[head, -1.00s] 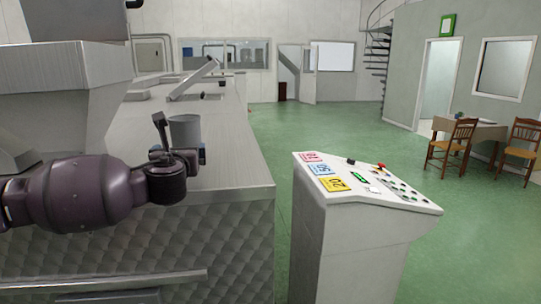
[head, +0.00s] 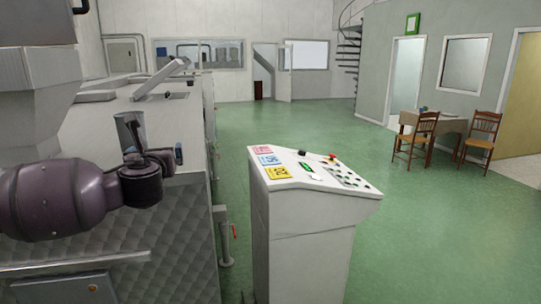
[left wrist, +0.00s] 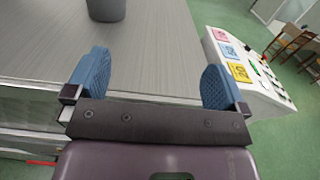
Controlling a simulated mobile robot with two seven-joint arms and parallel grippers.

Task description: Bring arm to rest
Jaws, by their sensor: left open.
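My left arm reaches in from the left in the head view. Its gripper (head: 152,158) is over the metal counter (head: 85,135), near its right end. In the left wrist view the gripper's two blue finger pads (left wrist: 158,78) stand wide apart with nothing between them. A grey cup (head: 120,128) stands on the counter, partly hidden behind the gripper in the head view. Its lower part shows at the top of the left wrist view (left wrist: 106,8), beyond the fingers and apart from them. My right gripper is in neither view.
A white control console (head: 310,220) with coloured labels and buttons stands right of the counter. A pipe with a red handle (head: 234,231) is at the counter's side. A table (head: 440,122) with two chairs is at the right. Green floor between is clear.

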